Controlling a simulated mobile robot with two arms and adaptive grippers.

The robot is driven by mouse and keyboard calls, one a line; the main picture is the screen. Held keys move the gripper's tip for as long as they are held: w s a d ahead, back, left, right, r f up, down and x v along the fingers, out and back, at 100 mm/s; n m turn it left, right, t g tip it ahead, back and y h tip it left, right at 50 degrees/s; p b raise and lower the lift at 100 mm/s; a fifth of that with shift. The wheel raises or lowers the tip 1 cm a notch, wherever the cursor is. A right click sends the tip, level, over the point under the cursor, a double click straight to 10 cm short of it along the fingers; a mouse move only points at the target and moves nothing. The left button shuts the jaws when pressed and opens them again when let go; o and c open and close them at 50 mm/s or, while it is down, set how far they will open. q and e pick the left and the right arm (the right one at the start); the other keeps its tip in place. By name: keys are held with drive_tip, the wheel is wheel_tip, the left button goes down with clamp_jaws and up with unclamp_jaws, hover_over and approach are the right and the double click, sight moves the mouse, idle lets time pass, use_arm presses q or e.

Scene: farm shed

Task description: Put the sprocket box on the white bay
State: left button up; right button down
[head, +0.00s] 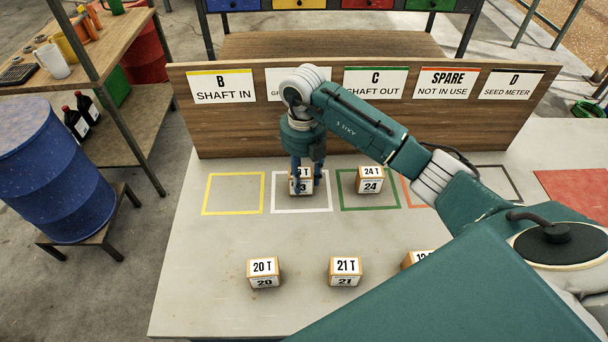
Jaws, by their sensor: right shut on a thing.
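The white bay (284,208) is a white outline on the grey table, below a board sign that my arm partly hides. My right gripper (305,183) points down over this bay and is shut on a small wooden box (301,185) with a white label. The label is partly covered by the fingers; a "T" and a "3" show. The box appears within the white outline; I cannot tell whether it touches the table. My left gripper is out of view.
A 24 T box (370,181) stands in the green bay (348,207). The yellow bay (234,194) is empty. A 20 T box (264,272), a 21 T box (345,271) and a partly hidden box (416,259) stand nearer. A wooden sign board (330,124) rises behind the bays.

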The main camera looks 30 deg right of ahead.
sight(304, 171)
drive_tip(key=shift+f, duration=0.15)
drive_tip(key=shift+f, duration=0.1)
drive_tip(key=c, duration=1.1)
unclamp_jaws()
drive_tip(key=shift+r, duration=0.25)
drive_tip(key=shift+w+r, duration=0.1)
drive_tip(key=shift+r, duration=0.25)
wheel_tip(304, 171, up, 10)
drive_tip(key=shift+f+b, duration=0.1)
drive_tip(key=shift+b, duration=0.75)
drive_tip(key=shift+r, duration=0.65)
